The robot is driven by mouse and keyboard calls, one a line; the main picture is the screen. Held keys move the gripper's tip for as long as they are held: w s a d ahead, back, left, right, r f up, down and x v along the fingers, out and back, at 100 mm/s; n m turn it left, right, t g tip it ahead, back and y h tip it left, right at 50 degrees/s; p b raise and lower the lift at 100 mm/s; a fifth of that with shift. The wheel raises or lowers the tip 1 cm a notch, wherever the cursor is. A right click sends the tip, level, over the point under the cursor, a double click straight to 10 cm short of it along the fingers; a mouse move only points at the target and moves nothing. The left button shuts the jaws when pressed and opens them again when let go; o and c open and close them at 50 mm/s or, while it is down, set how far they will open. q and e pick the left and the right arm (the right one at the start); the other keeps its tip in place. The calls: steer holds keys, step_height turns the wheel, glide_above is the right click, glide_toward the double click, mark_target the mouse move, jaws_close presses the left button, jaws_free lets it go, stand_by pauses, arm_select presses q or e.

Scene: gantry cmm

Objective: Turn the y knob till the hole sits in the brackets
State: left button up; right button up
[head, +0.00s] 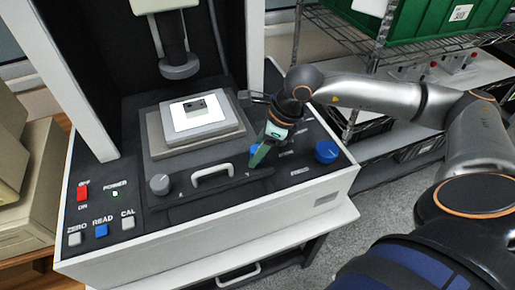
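A blue knob (254,149) sits on the machine's front deck, mostly hidden behind my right gripper (260,155). The gripper points down at this knob, with a greenish finger in front of it. I cannot tell whether the fingers are closed on the knob or only beside it. A second blue knob (326,151) stands clear at the deck's right corner. The small labels near the knobs are too small to read, so I cannot tell which is y. A dark block with holes (195,107) lies on the white stage plate (211,127). No brackets show. My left gripper is out of view.
A grey probe head (179,68) hangs above the stage. A grey knob (159,184) and a white handle (212,174) are on the deck's front. A red power switch (83,192) and several buttons are at left. A wire rack with a green bin (440,22) stands behind my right arm.

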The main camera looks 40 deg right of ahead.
jaws_close()
stand_by(0.4)
steer(key=shift+f+n+y+b, duration=0.1)
steer(key=shift+n+y+b, duration=0.2)
steer(key=shift+n+b, duration=0.6)
steer(key=n+g+b, duration=0.1)
steer(key=n, duration=0.1)
steer(key=shift+n+b, duration=0.3)
steer(key=shift+b, duration=0.05)
steer(key=n+g+b, duration=0.1)
steer(key=n, duration=0.2)
steer(key=shift+w+y+b, duration=0.1)
steer(key=shift+y+b, duration=0.25)
steer(key=shift+y, duration=0.05)
steer(key=shift+n+g+b, duration=0.5)
steer(key=shift+n+g, duration=0.2)
steer(key=shift+n, duration=0.4)
steer(key=shift+o, duration=1.9)
jaws_free()
